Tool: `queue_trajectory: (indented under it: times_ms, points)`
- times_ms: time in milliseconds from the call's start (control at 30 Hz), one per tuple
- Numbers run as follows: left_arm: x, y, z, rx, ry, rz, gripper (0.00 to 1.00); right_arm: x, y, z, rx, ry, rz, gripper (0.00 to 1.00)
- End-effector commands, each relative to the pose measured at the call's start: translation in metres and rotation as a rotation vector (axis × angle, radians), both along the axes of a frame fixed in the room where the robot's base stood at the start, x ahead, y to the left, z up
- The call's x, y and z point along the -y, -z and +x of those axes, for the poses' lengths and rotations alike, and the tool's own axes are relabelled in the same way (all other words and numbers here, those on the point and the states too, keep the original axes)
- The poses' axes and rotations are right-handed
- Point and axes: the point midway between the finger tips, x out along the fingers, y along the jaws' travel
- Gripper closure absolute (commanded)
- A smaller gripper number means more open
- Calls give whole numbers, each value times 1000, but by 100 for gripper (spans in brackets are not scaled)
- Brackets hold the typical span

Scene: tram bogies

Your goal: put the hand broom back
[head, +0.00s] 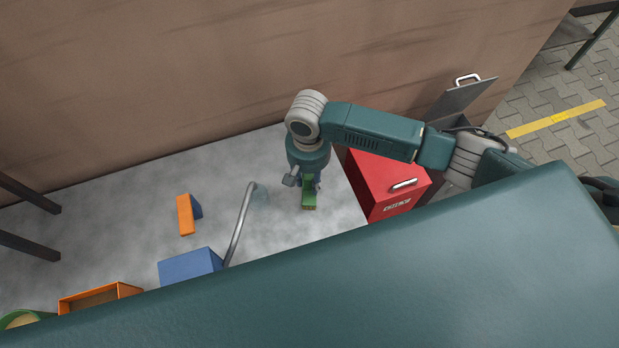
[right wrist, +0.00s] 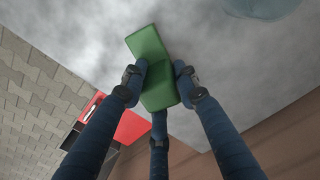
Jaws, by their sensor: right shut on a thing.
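My right gripper (head: 309,190) points down over the grey surface (head: 335,205), near its right edge. It is shut on a green block-like thing, probably the hand broom (head: 309,203); no bristles show. In the right wrist view the fingers of my right gripper (right wrist: 160,82) press on both sides of the green hand broom (right wrist: 149,46), which lies tilted across the picture. The grey surface shows behind it, and I cannot tell whether they touch. My left gripper is not in view.
A red cabinet (head: 378,177) with a white handle stands just right of the surface, a tilted grey panel (head: 462,98) behind it. A bent metal pipe (head: 240,225), a blue box (head: 190,265), an orange-and-blue piece (head: 186,214) and an orange tray (head: 128,289) are left. A brown wall (head: 200,80) runs behind.

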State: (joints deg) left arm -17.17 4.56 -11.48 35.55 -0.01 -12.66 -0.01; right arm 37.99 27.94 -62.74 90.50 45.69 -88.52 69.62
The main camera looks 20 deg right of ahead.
Motion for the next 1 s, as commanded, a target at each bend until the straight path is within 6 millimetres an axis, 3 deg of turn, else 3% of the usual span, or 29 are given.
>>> queue_trajectory:
  times_ms: [333,367,467,800,1000]
  points:
    - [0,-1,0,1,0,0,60,0,3,0,0,1,1,95]
    - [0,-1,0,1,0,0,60,0,3,0,0,1,1,68]
    - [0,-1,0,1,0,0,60,0,3,0,1,1,1,52]
    - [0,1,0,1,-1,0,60,0,-1,1,2,0,0,52]
    - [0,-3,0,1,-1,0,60,0,-32,2,4,1,2,52]
